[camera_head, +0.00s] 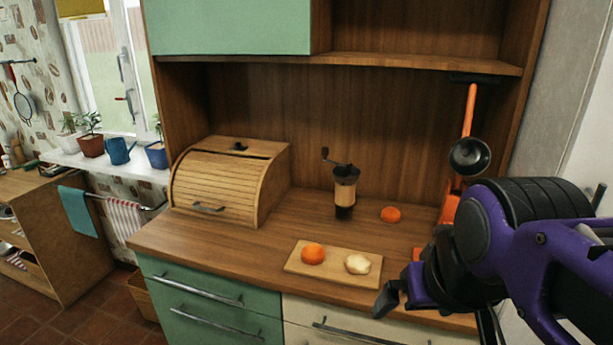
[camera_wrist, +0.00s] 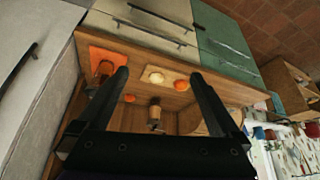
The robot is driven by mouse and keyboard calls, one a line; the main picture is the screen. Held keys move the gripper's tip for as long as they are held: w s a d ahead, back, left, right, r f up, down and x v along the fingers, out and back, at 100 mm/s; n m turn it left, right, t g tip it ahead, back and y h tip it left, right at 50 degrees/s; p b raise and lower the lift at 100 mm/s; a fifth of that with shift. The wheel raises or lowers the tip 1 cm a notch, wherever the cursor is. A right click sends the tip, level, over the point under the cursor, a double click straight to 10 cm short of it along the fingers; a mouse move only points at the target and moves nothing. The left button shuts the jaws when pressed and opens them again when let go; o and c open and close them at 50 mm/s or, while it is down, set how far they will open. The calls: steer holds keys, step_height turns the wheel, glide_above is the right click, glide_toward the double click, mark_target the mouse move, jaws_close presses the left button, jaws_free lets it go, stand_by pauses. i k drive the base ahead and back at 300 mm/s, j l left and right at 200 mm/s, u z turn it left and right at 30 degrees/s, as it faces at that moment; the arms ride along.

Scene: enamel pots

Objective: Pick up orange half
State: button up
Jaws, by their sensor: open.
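Two orange, rounded fruits show in the head view. One orange piece (camera_head: 313,253) sits on a wooden cutting board (camera_head: 335,275), left of a pale, potato-like item (camera_head: 358,264). The other orange piece (camera_head: 390,214) sits on the counter behind, right of the grinder. I cannot tell which is the half, as no cut face shows. The wrist view shows the board's orange piece (camera_wrist: 181,85) and the rear one (camera_wrist: 129,98). My gripper (camera_head: 437,312) is open and empty, right of the board near the counter's front edge. Its two fingers (camera_wrist: 158,73) spread apart in the wrist view.
A hand grinder (camera_head: 345,190) stands behind the board. A wooden bread box (camera_head: 228,180) fills the counter's left side. A shelf (camera_head: 420,63) hangs above.

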mark_target(312, 254)
steer(key=i+j+z, duration=0.2)
steer(key=j, duration=0.25)
steer(key=j+z, duration=0.25)
steer(key=j, duration=0.15)
steer(key=i+j+z, duration=0.2)
steer(key=j, duration=0.25)
steer(key=k, duration=0.1)
